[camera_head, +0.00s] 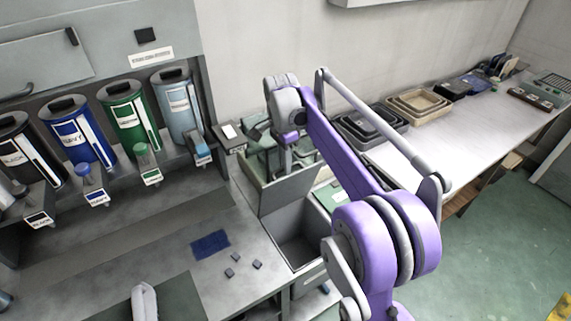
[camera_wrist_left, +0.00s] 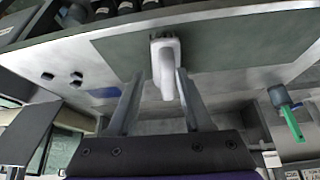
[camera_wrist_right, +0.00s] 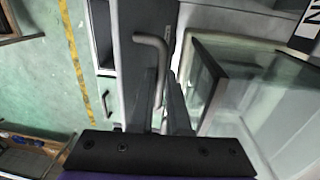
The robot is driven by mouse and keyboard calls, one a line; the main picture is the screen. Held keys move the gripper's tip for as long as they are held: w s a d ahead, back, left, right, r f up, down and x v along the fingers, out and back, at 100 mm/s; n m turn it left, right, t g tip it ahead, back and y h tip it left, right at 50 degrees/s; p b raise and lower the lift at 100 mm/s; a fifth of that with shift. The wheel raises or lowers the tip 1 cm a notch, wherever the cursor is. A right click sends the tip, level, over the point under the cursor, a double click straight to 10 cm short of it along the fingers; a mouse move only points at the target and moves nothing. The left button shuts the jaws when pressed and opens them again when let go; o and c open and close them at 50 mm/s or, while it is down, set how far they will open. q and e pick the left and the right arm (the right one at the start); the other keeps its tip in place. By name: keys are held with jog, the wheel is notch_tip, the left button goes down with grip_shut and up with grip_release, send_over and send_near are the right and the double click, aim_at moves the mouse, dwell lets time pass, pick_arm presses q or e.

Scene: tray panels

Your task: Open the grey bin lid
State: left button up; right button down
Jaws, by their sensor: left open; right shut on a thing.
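The grey bin (camera_head: 290,222) stands beside the workbench in the head view, and its dark inside shows. Its lid (camera_head: 288,190) stands raised on the far side of the opening. My right gripper (camera_head: 287,160) is at the top of the lid; its fingertips are hard to make out in the head view. In the right wrist view the right gripper (camera_wrist_right: 170,110) is shut on the bent grey lid handle (camera_wrist_right: 153,62). My left gripper (camera_wrist_left: 155,100) is open and empty, with a pale object (camera_wrist_left: 165,60) beyond its fingers. My left gripper is not seen in the head view.
Green, blue, black and grey canisters line the wall at left. A blue cloth (camera_head: 210,244) and small dark cubes (camera_head: 232,257) lie on the bench. Trays (camera_head: 418,104) stand on the long table (camera_head: 440,150) at right.

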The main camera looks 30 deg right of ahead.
pick_arm(q)
jog(key=shift+w+r, duration=0.2)
jog(key=shift+r, duration=0.1)
pick_arm(e)
jog(key=shift+w+r, duration=0.25)
jog(key=shift+w, duration=0.35)
jog(key=c, duration=1.2)
grip_release()
jog(key=shift+o, duration=1.4)
jog(key=shift+w, duration=0.2)
jog(key=shift+o, duration=0.2)
jog(key=shift+w+a+f, duration=0.1)
jog(key=shift+w+f, duration=0.05)
pick_arm(q)
jog(key=shift+w+f, duration=0.1)
jog(key=shift+w, duration=0.15)
jog(key=shift+f, duration=0.15)
pick_arm(e)
jog(key=shift+s+f, duration=0.15)
jog(key=shift+s, duration=0.1)
